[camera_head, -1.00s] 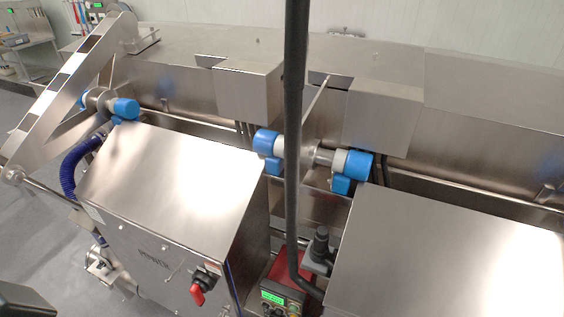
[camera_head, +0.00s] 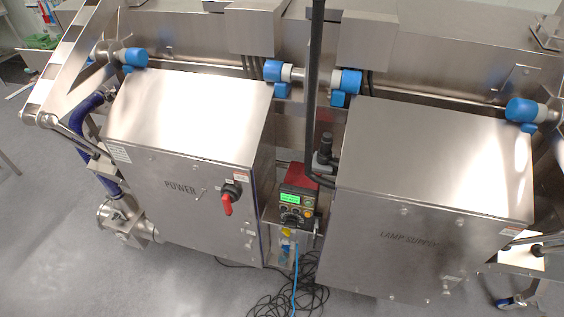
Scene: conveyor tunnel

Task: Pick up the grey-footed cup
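I see no grey-footed cup in the head view. Neither of my grippers is in view.
A steel conveyor tunnel runs across the back. In front stand a steel POWER cabinet (camera_head: 185,170) with a red switch (camera_head: 227,206) and a LAMP SUPPLY cabinet (camera_head: 425,215). Between them are a control box (camera_head: 297,200) and a black pole (camera_head: 313,90). Black cables (camera_head: 290,297) lie on the floor.

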